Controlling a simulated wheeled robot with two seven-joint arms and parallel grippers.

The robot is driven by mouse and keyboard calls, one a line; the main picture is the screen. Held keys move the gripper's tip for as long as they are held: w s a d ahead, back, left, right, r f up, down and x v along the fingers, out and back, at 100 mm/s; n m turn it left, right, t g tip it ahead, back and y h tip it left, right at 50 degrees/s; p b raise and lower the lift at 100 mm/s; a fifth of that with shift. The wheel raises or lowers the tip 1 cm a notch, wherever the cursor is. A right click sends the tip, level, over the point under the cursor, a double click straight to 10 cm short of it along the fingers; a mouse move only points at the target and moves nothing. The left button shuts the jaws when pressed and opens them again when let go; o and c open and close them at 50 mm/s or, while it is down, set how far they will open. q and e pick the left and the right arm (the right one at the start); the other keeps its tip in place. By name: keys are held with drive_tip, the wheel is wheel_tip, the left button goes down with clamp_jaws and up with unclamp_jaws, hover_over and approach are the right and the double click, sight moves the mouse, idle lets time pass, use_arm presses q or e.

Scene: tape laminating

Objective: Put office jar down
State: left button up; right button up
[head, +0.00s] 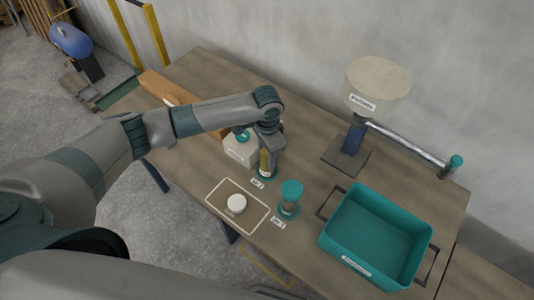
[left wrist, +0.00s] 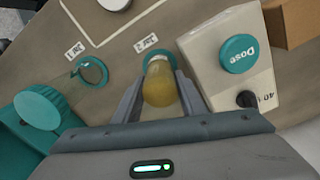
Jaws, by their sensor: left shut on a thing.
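A small jar (left wrist: 159,86) with yellow contents stands between the fingers of my left gripper (left wrist: 160,88), which is shut on it. In the head view the gripper (head: 266,155) points down over the table, and the yellow jar (head: 264,163) shows partly behind a finger. A teal round base (left wrist: 150,60) with a small label lies at the jar's far end. In the head view the jar looks upright at this base (head: 265,177); I cannot tell whether it touches. My right gripper is not in view.
A teal-lidded clear container (head: 290,195) stands close right of the gripper. A white dispenser box (head: 238,150) with a teal button is close left. A teal bin (head: 365,235) and a hopper stand (head: 345,160) are further right.

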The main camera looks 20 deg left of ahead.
use_arm(q)
drive_tip(key=shift+f, duration=0.1)
drive_tip(key=o, duration=1.2)
drive_tip(key=shift+o, duration=0.2)
wheel_tip(320, 180, up, 12)
drive_tip(key=b, duration=0.3)
drive_tip(key=shift+b, duration=0.3)
